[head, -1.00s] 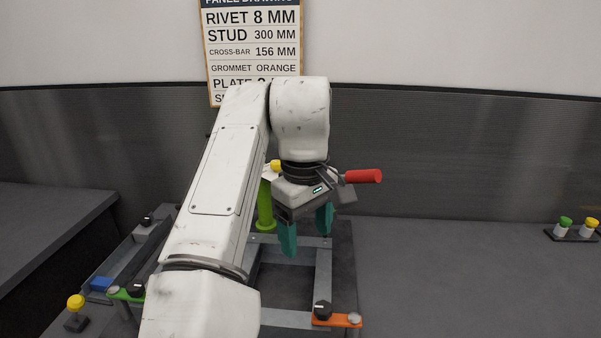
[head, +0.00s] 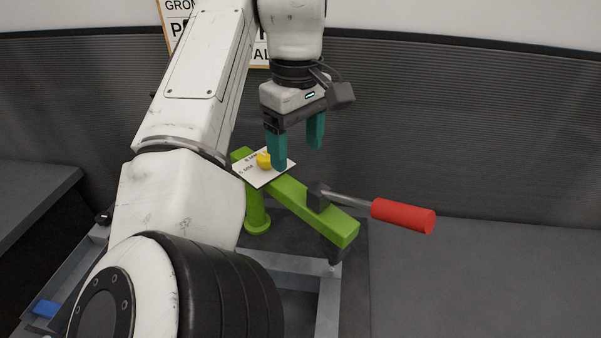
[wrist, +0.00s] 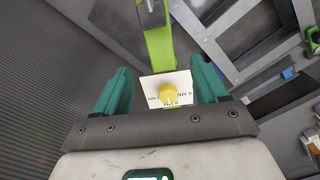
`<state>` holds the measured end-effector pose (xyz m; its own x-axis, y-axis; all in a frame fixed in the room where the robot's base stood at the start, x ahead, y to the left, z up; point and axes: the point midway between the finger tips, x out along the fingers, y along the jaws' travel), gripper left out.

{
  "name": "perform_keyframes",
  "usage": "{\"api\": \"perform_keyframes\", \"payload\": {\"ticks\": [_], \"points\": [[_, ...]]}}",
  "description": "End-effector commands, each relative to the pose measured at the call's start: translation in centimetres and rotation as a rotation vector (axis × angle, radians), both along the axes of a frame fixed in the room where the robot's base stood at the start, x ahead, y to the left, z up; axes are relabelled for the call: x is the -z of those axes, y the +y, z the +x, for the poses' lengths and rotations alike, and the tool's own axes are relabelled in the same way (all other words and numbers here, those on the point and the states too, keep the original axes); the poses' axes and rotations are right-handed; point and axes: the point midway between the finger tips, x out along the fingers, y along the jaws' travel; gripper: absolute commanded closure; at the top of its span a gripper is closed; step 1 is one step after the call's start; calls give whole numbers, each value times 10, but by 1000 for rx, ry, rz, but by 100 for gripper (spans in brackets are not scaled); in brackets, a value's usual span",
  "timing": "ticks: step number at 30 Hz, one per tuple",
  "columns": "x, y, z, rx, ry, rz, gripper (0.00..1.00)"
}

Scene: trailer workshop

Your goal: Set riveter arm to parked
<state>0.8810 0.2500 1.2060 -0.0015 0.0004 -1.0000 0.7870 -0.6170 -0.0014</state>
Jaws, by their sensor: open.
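The riveter arm (head: 333,221) is a green bar on a green post (head: 256,211), reaching out toward the lower right over the grey frame. A red handle (head: 402,215) on a metal rod sticks out to the right from it. A white label plate (head: 250,175) with a yellow knob (head: 264,160) sits at the post end. My gripper (head: 297,148) is open and empty, pointing down over the plate end. In the wrist view, the yellow knob (wrist: 168,95) and the plate (wrist: 151,86) show between the teal fingers, with the green bar (wrist: 159,47) beyond. The plate's print is too small to read.
A grey metal frame (head: 327,300) lies below the riveter, with a blue block (head: 46,308) at its left. The dark bench (head: 470,285) at the right is clear. A ribbed wall (head: 450,140) stands behind.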

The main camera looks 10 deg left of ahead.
Motion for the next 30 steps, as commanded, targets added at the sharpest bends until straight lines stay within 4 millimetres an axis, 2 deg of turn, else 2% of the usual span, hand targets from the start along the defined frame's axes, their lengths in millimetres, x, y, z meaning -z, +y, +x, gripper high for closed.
{"api": "perform_keyframes", "payload": {"ticks": [5, 12, 19, 24, 30], "points": [[16, -1, 0, 1, 1, -3, 28], [60, -1, -1, 1, 2, -5, 28], [91, 0, -1, 0, 1, 0, 28], [105, 0, -1, 1, 1, -1, 28], [108, 0, 0, 1, 0, 0, 28]]}}
